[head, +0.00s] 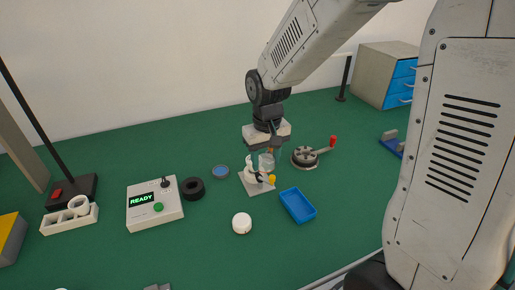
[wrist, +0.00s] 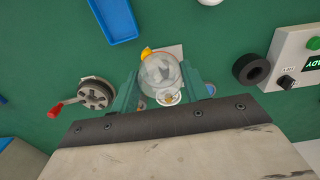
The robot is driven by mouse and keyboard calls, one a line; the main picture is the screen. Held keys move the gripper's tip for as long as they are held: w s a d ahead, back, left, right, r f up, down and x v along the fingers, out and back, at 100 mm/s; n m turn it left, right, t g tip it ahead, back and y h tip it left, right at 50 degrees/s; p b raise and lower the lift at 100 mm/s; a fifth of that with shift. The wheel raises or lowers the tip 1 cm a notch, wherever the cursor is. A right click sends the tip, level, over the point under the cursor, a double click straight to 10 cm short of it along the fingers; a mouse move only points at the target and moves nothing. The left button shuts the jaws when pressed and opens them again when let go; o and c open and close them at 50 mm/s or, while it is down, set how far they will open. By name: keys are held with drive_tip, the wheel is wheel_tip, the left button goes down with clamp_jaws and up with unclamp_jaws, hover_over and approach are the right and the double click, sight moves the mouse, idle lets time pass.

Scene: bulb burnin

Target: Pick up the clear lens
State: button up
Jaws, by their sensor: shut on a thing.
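The clear lens (wrist: 158,70) is a see-through dome between the two teal fingers of my gripper (wrist: 160,88) in the wrist view. My gripper is shut on it. In the head view, my gripper (head: 267,152) holds the lens (head: 266,163) above a pale square plate (head: 252,187) carrying a white part and a yellow piece (head: 272,180). The fingers and arm partly cover the lens there. In the wrist view the plate (wrist: 176,50) shows partly behind the lens; I cannot tell the exact gap between them.
A round chuck with a red-tipped lever (head: 304,158) is close on the right. A blue tray (head: 298,206), white puck (head: 242,223), blue disc (head: 221,172) and black ring (head: 193,189) surround the plate. A white box reading READY (head: 141,216) stands left. The green front area is mostly clear.

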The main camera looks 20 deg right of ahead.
drive_tip(key=s+r, duration=0.5)
drive_tip(key=s, duration=0.2)
drive_tip(key=shift+s, duration=0.2)
idle(0.5)
